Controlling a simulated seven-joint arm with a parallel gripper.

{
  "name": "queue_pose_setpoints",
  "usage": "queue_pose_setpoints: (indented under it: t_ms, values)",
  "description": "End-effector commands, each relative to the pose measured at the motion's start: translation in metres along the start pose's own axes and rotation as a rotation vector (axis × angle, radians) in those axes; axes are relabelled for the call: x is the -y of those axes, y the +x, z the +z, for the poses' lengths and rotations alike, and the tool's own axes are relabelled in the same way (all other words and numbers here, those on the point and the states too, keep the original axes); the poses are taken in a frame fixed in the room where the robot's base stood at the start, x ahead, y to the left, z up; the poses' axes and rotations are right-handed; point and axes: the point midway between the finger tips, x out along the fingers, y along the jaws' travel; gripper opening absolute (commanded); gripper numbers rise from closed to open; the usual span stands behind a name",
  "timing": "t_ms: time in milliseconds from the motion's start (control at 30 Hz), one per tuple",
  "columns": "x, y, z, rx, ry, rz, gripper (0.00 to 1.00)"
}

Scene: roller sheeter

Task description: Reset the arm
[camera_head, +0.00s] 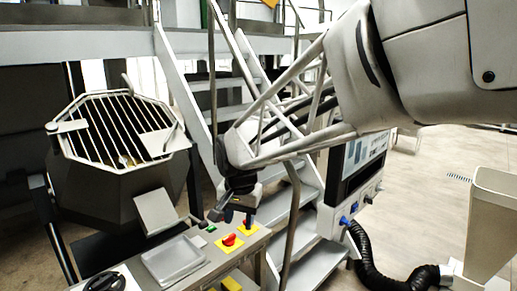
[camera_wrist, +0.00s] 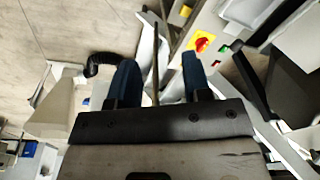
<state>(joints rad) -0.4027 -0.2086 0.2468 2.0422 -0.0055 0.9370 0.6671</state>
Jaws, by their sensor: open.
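My gripper (camera_head: 236,211) hangs from my arm over the edge of the grey control panel, in front of the metal stairs. In the wrist view its two dark blue fingers (camera_wrist: 160,80) stand apart with nothing between them, so it is open and empty. Near it on the panel are a red rotary switch on a yellow plate (camera_head: 229,240) and a green button (camera_head: 211,229). The wrist view also shows a red and yellow switch (camera_wrist: 201,43) to the right of the fingers. Whether the gripper touches the panel cannot be told.
A dark hopper with a barred grille (camera_head: 120,130) stands at the left. Stairs (camera_head: 290,218) rise behind my gripper. A screen cabinet (camera_head: 360,165), a black hose (camera_head: 378,275) and a beige chute (camera_head: 490,225) stand at the right, with open floor beyond.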

Motion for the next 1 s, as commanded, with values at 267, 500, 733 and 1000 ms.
queue_pose_setpoints:
  t_ms: [267, 500, 733, 1000]
  values:
    - [-0.092, -0.024, 0.028, -0.033, -0.057, -0.002, 0.45]
    - [-0.161, -0.035, 0.063, -0.062, -0.112, 0.002, 0.45]
    - [-0.219, -0.036, 0.105, -0.088, -0.164, 0.013, 0.45]
    - [-0.269, -0.030, 0.152, -0.114, -0.221, 0.030, 0.45]
